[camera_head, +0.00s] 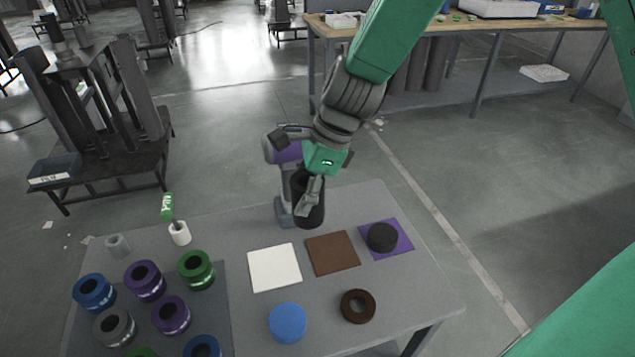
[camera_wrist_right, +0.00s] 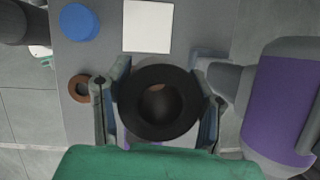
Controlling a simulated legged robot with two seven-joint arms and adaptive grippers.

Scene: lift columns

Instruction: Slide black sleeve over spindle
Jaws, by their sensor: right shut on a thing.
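My right gripper (camera_head: 314,190) is shut on a black sleeve (camera_head: 309,208), held upright above the back of the grey table. In the right wrist view, the gripper's fingers (camera_wrist_right: 158,105) lie on either side of the sleeve (camera_wrist_right: 126,98), whose open bore faces the camera. A brownish patch shows through the bore. A grey and purple device (camera_head: 285,150) stands just behind and left of the sleeve; it also shows at the right of the wrist view (camera_wrist_right: 280,100). I cannot make out a spindle for certain. My left gripper is not in view.
The table (camera_head: 240,228) holds white (camera_head: 274,268), brown (camera_head: 332,253) and purple (camera_head: 401,230) squares. A black disc (camera_head: 382,237) sits on the purple one. A blue disc (camera_head: 288,322) and brown ring (camera_head: 358,306) lie in front. Several coloured rings (camera_head: 145,281) stand left.

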